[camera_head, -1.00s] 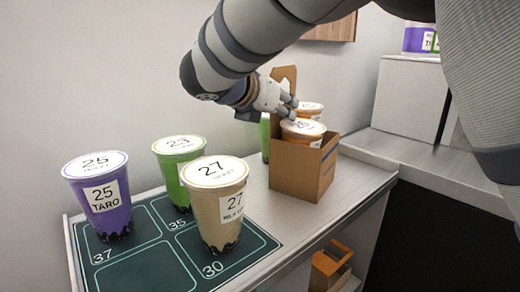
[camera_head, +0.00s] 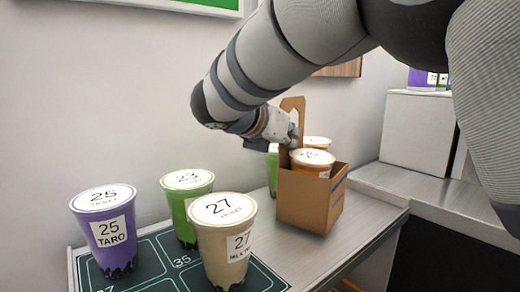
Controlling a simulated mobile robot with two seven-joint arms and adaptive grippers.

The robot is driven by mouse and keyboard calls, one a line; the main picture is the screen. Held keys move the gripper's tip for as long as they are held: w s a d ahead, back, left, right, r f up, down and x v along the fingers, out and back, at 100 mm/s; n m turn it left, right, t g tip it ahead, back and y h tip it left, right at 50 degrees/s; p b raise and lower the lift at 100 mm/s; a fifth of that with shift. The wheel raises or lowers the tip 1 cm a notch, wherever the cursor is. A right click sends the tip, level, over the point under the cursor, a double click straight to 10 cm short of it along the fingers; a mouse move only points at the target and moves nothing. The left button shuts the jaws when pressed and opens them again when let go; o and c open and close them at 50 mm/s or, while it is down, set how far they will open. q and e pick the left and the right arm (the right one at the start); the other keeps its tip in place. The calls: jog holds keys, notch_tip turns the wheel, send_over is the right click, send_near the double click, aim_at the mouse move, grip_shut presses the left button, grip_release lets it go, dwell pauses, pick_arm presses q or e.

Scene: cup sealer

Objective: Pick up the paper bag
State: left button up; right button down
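The brown paper bag (camera_head: 308,203) is an open carrier with an upright handle (camera_head: 297,107) at its back left. It stands on the counter and holds two orange cups (camera_head: 309,161) with white lids. My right gripper (camera_head: 290,134) is at the left side of the handle, just above and behind the cups. Its fingertips are small and partly hidden against the handle, so I cannot tell whether they are open or closed on it. My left gripper is out of view.
A purple cup (camera_head: 105,235), a green cup (camera_head: 184,212) and a tan cup (camera_head: 222,248) stand on a dark numbered mat (camera_head: 153,252) at the left. Another green cup (camera_head: 273,172) is behind the bag. A white box (camera_head: 418,132) stands at the right. The wall is close behind.

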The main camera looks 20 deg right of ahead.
jog(key=s+d+r, duration=0.2)
jog(key=s+r, duration=1)
jog(key=s, duration=0.2)
jog(key=shift+f, duration=0.1)
dwell(0.8)
